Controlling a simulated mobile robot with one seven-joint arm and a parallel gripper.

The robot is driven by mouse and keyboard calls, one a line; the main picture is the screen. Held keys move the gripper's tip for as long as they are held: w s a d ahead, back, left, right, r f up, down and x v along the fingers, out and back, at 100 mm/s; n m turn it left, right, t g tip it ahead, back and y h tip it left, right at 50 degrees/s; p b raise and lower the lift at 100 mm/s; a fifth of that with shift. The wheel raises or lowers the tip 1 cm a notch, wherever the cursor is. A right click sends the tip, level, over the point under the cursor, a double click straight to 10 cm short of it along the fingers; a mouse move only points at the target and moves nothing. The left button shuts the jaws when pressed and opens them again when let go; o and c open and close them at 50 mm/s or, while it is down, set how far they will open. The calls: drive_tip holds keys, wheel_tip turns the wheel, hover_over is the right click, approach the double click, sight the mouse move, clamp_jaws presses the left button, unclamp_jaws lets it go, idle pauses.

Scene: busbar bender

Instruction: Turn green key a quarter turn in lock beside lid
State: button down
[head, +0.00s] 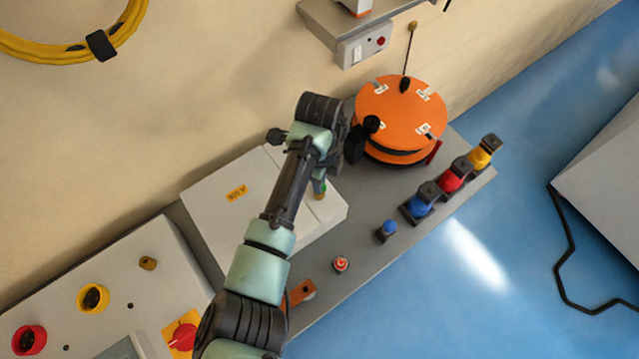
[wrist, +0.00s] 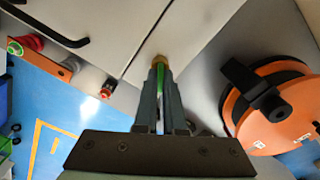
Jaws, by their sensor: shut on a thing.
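The green key (wrist: 160,100) shows as a thin green strip between the fingers of my gripper (wrist: 162,72) in the wrist view. My gripper is shut on it. The brass lock (wrist: 158,60) lies right at the fingertips, and the key points into it; how deep it sits and its turn angle are hidden by the fingers. In the head view, my gripper (head: 320,184) points down at the brass lock (head: 321,195) on the pale box, beside the lid (head: 225,212). The lid is flat and has a yellow label. A seam runs near the lock in the wrist view.
An orange reel (head: 395,108) stands close to the right of my wrist. Blue, red and yellow connectors (head: 453,178) line the bench's right edge. A red button (head: 341,264) and an orange piece (head: 302,292) lie in front. A control panel (head: 125,275) is at lower left.

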drive_tip(key=m, duration=0.5)
drive_tip(key=shift+s, duration=0.1)
drive_tip(key=shift+m, duration=0.3)
drive_tip(key=shift+m, duration=0.8)
drive_tip(key=c, duration=1.4)
unclamp_jaws()
drive_tip(key=shift+m, duration=0.3)
drive_tip(key=o, duration=0.5)
